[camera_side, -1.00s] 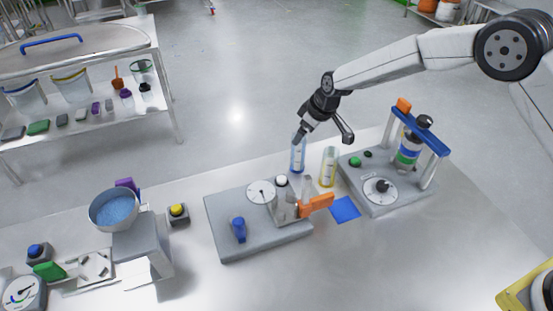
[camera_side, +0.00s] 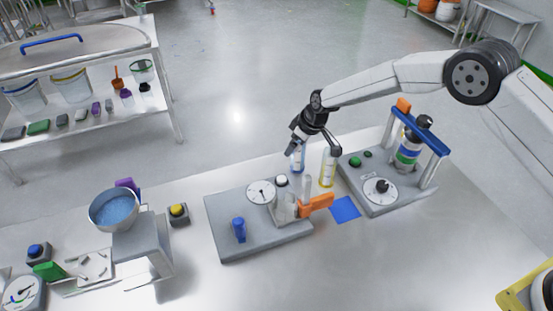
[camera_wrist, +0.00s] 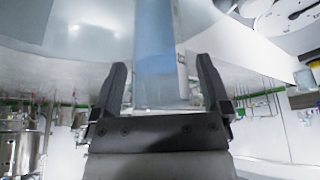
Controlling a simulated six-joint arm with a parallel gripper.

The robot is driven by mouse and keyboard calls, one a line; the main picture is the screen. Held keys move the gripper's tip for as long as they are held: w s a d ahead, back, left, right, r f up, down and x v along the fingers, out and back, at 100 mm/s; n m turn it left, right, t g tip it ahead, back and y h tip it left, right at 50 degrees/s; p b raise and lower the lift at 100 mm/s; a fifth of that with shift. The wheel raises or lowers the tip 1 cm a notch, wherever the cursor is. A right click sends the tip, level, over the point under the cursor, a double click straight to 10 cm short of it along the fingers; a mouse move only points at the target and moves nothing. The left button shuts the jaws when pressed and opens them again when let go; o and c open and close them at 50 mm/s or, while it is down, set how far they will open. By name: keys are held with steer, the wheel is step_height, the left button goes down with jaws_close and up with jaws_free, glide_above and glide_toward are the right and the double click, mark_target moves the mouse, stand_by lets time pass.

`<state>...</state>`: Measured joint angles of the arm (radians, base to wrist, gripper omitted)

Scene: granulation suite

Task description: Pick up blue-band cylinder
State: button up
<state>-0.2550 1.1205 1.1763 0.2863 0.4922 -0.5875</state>
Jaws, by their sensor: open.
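The blue-band cylinder (camera_side: 298,162) is a clear, blue-tinted tube standing upright on the bench, behind the scale plate. Its upper part is hidden behind my gripper (camera_side: 314,152) in the side view. My gripper is open, with its two fingers spread and pointing down at the cylinder's top. In the wrist view the cylinder (camera_wrist: 154,40) lies in the gap between the open fingers (camera_wrist: 162,66), a clear margin on each side. I cannot tell how deep it sits between them.
A yellow-band cylinder (camera_side: 328,168) stands close on the right, near my right finger. A blue square (camera_side: 345,209) lies flat on the bench. A blue-framed stand (camera_side: 420,133) rises at right.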

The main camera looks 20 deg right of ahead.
stand_by(0.5)
jaws_close()
